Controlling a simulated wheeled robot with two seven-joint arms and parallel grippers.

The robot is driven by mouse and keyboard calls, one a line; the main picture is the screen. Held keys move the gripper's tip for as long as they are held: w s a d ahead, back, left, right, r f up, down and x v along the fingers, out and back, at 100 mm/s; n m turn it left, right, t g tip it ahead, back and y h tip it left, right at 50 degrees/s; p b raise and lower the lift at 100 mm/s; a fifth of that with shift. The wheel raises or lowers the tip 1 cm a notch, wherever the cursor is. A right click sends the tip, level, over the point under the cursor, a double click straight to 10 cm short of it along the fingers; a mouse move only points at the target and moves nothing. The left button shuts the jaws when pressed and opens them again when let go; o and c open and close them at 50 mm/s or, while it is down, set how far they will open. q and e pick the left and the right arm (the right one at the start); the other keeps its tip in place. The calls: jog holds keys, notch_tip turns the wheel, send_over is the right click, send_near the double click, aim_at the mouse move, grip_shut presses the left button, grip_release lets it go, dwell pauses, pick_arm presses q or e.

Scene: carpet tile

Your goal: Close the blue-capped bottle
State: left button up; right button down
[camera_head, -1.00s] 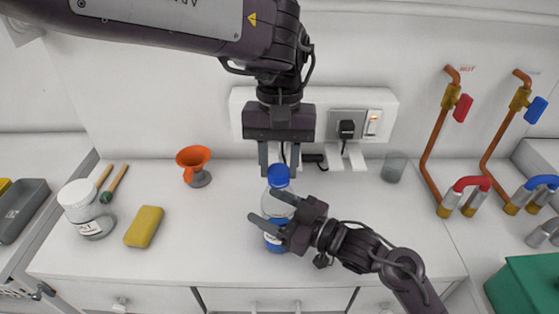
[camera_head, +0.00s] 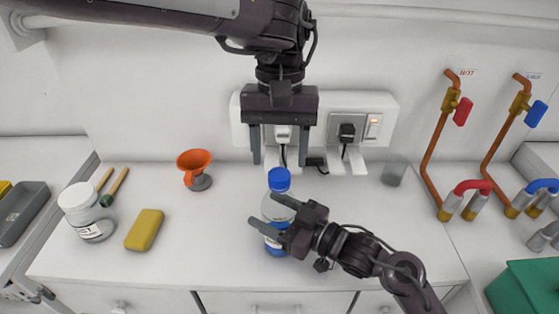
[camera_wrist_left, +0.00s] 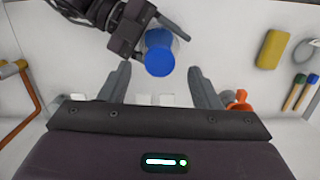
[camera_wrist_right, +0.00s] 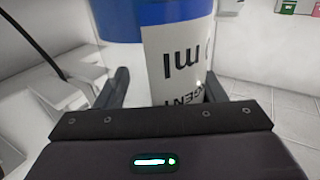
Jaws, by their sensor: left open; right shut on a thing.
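The bottle (camera_head: 273,214) stands upright on the white counter, with a white and blue body. Its blue cap (camera_head: 279,180) sits on top; how tight it is I cannot tell. My right gripper (camera_head: 267,212) is shut around the bottle's body from the right. The right wrist view shows the bottle's printed label (camera_wrist_right: 182,65) between the fingers. My left gripper (camera_head: 281,160) is open and empty, pointing down above the cap and apart from it. In the left wrist view the cap (camera_wrist_left: 159,58) shows just beyond the gap between the open fingers.
Wall sockets (camera_head: 350,118) are behind the bottle. Pipes (camera_head: 437,140) rise right. The counter's front middle-left is clear.

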pick_arm(q)
jog(key=shift+r, duration=0.45)
jog(key=shift+c, duration=0.3)
